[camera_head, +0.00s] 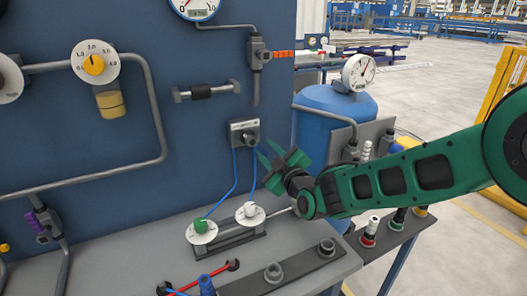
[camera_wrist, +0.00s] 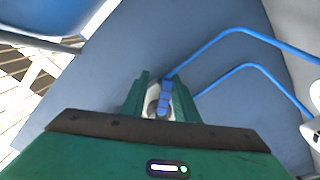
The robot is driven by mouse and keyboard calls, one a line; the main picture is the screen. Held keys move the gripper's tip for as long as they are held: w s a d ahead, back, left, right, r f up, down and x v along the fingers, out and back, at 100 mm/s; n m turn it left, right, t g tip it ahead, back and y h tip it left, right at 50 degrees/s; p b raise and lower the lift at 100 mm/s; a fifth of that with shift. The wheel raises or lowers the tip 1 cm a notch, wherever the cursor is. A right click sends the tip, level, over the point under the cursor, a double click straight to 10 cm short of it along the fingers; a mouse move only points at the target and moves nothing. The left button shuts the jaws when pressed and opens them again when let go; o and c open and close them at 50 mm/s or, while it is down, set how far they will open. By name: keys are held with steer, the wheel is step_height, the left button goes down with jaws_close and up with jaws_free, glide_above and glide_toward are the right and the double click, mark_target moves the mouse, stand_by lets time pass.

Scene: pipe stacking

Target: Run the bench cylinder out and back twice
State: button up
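The bench cylinder (camera_head: 228,238) lies on the grey bench, with a round white dial at each end. One dial has a green knob (camera_head: 200,226), the other a white knob (camera_head: 250,210). A thin grey rod (camera_head: 280,212) shows at its right end, partly behind my arm. Two blue hoses run up to a valve block (camera_head: 244,133) with a dark knob on the blue panel. My gripper (camera_head: 279,158) is open in front of the panel, just right of and below the valve knob. In the wrist view, a blue fitting (camera_wrist: 165,98) shows between the fingers; contact is unclear.
A blue tank (camera_head: 335,105) with a gauge (camera_head: 358,72) stands right of the panel. A side shelf (camera_head: 385,238) carries several coloured buttons below my arm. Grey sockets (camera_head: 273,272) and red and blue hoses lie along the bench front. Pipes and gauges cover the panel's left.

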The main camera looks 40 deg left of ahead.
steer(key=shift+s+a, duration=0.1)
steer(key=shift+s, duration=0.15)
steer(key=shift+s+d, duration=0.3)
steer(key=v, duration=1)
steer(key=shift+w+d, duration=0.15)
steer(key=shift+w, duration=0.1)
steer(key=shift+r, duration=0.1)
